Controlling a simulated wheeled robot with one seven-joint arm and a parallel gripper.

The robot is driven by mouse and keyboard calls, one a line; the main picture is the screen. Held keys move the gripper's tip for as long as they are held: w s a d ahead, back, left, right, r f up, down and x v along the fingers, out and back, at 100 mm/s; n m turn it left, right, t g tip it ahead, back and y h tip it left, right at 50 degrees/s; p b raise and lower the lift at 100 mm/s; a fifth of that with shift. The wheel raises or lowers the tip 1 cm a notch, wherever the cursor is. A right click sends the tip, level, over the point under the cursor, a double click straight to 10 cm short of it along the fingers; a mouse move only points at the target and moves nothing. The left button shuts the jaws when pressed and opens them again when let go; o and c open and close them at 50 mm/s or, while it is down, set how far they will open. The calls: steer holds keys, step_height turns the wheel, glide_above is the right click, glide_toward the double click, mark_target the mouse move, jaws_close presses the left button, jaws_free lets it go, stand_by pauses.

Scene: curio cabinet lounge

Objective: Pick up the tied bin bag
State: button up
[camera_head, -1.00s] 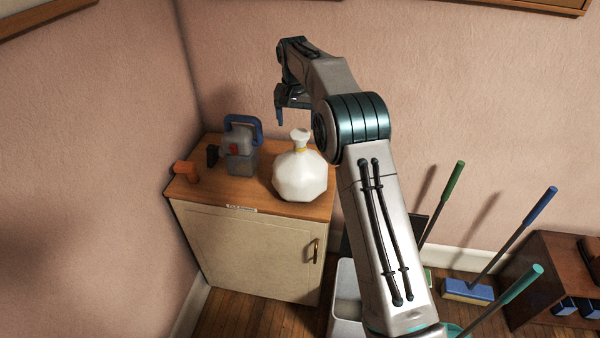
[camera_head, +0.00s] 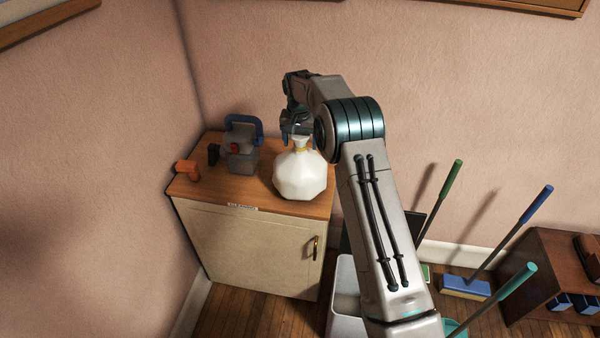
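The tied bin bag (camera_head: 300,175) is white and rounded, with a yellow tie around its narrow neck. It stands upright on the wooden top (camera_head: 250,194) of a low cream cabinet in the corner. My gripper (camera_head: 295,135) is right at the bag's neck, coming down from above. A blue finger shows at the left of the neck. The other finger is hidden or too small to make out, so I cannot tell whether the gripper is open or shut on the neck.
Left of the bag on the cabinet stand a grey device with a blue handle (camera_head: 241,150), a small black object (camera_head: 213,154) and an orange object (camera_head: 187,169). A light grey bin (camera_head: 345,300), brooms (camera_head: 467,288) and a dark wooden unit (camera_head: 545,270) are at the right.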

steer(key=c, duration=1.4)
steer(key=shift+r, duration=0.2)
